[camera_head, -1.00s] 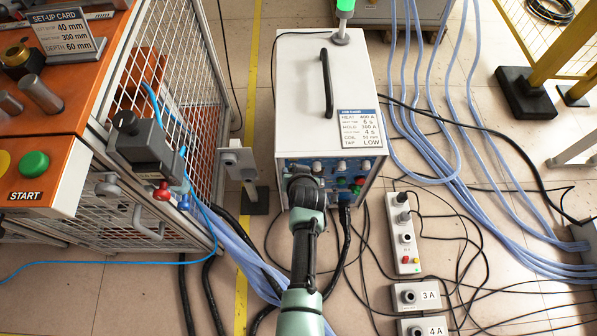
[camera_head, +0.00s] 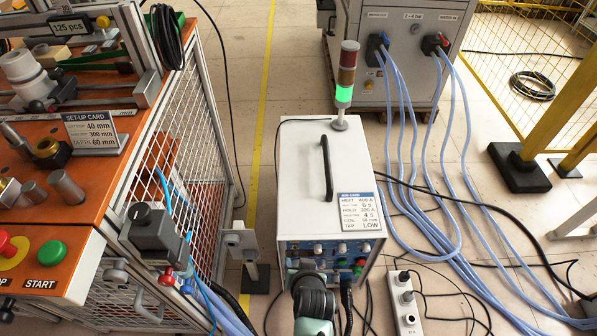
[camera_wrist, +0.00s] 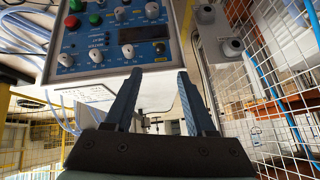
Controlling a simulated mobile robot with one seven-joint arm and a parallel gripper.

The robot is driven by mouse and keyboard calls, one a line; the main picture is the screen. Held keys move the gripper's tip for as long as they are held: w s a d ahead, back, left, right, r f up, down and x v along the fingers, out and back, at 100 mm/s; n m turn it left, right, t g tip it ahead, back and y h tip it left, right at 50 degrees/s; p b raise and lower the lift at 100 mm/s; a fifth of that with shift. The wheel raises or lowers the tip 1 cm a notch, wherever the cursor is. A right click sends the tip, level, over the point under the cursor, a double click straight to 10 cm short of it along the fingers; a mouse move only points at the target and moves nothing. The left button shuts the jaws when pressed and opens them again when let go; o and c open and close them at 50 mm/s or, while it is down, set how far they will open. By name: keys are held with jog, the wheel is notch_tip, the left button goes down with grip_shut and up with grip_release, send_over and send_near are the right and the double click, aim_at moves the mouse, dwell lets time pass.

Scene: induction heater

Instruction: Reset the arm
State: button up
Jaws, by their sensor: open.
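My gripper (camera_wrist: 157,76) is open in the wrist view, its two dark blue fingers apart with nothing between them. The heater's control panel (camera_wrist: 105,35), with white knobs and red and green buttons, fills the upper left of that view, beyond the fingers; I see no contact. In the head view my arm shows at the bottom centre, in front of the white heater cabinet (camera_head: 292,190). The gripper itself is hidden there behind the arm. The cabinet has a black handle (camera_head: 327,168), a settings label and a stack light (camera_head: 346,75) lit green.
At left is an orange workbench (camera_head: 75,235) with a mesh guard (camera_head: 205,150) and a START button (camera_head: 52,252). A grey two-socket box (camera_head: 238,240) stands beside the heater. Blue hoses (camera_head: 410,150) and black cables lie to the right, with a power strip (camera_head: 404,305). A yellow post (camera_head: 560,80) stands farther right.

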jog(key=w+r+t, duration=0.3)
jog(key=w+r, duration=0.2)
jog(key=r, duration=0.6)
jog(key=w+r+t, duration=0.2)
jog(key=w+r, duration=0.4)
jog(key=r, duration=0.5)
notch_tip(320, 180, up, 19)
jog(key=w+n+t, duration=0.1)
jog(key=t, duration=0.3)
jog(key=s+r+t, duration=0.3)
jog(key=r, duration=0.6)
jog(key=s+r+t, duration=0.2)
jog(key=r, duration=0.7)
jog(key=s+a+r+t+h+p, duration=0.1)
jog(key=s+r+t, duration=0.5)
jog(key=s+r, duration=1.15)
notch_tip(320, 180, up, 20)
jog(key=w+p, duration=0.2)
jog(key=p, duration=1.7)
jog(key=shift+w+f+n, duration=0.15)
jog(key=shift+f+n, duration=0.1)
jog(key=shift+n, duration=0.05)
jog(key=shift+a+r, duration=0.1)
jog(key=shift+r, duration=0.1)
jog(key=shift+c, duration=0.5)
